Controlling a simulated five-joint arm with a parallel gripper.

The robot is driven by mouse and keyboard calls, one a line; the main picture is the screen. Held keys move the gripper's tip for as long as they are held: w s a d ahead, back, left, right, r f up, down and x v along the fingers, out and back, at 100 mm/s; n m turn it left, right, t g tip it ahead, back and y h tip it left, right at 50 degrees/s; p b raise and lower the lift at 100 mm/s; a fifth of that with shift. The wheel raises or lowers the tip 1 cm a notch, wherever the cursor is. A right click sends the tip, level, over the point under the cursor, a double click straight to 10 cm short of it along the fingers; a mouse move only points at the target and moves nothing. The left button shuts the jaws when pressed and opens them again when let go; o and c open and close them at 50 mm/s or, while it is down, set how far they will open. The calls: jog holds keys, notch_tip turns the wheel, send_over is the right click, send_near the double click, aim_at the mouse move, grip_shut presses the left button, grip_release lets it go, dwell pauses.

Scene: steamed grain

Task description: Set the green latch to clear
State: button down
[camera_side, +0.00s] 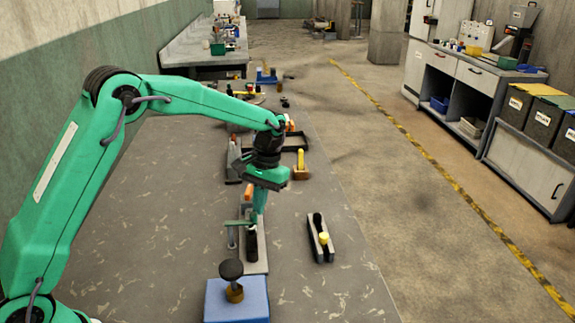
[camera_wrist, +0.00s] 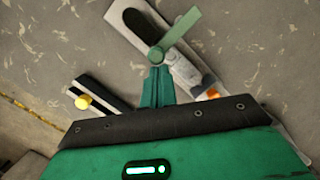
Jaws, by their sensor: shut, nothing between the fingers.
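The green latch (camera_side: 238,224) is a flat lever on a long grey plate (camera_side: 262,266) on the bench. In the wrist view the green latch (camera_wrist: 180,32) lies slantwise across the plate (camera_wrist: 117,17), its round pivot end nearest my fingers. A dark oval patch shows on the plate beside it. My gripper (camera_side: 257,212) points down over the plate, close to the latch. In the wrist view my gripper (camera_wrist: 157,72) is shut and empty, its tips just short of the pivot end; I cannot tell whether they touch. No clear marking is readable.
A dark slotted block with a yellow knob (camera_side: 323,238) stands to the right. A blue block (camera_side: 222,303) with a black-topped knob (camera_side: 231,269) is in front. A yellow handle (camera_side: 300,160) and a dark tray (camera_side: 294,135) lie behind. The bench left of the plate is bare.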

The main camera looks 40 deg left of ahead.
jog(key=shift+s+d, duration=0.1)
jog(key=shift+d, duration=0.05)
jog(key=shift+s+d+m, duration=0.6)
jog(key=shift+s+m, duration=0.6)
jog(key=shift+m, duration=0.05)
jog(key=shift+s+d+m, duration=0.55)
jog(key=shift+s+m, duration=0.7)
jog(key=shift+m, duration=0.05)
jog(key=shift+s+d+m, duration=0.6)
jog(key=shift+s+m, duration=0.6)
jog(key=shift+m, duration=0.05)
jog(key=shift+w, duration=0.1)
jog(key=shift+a, duration=0.15)
jog(key=shift+w+a, duration=0.3)
jog(key=shift+a, duration=0.25)
jog(key=shift+w+d, duration=0.1)
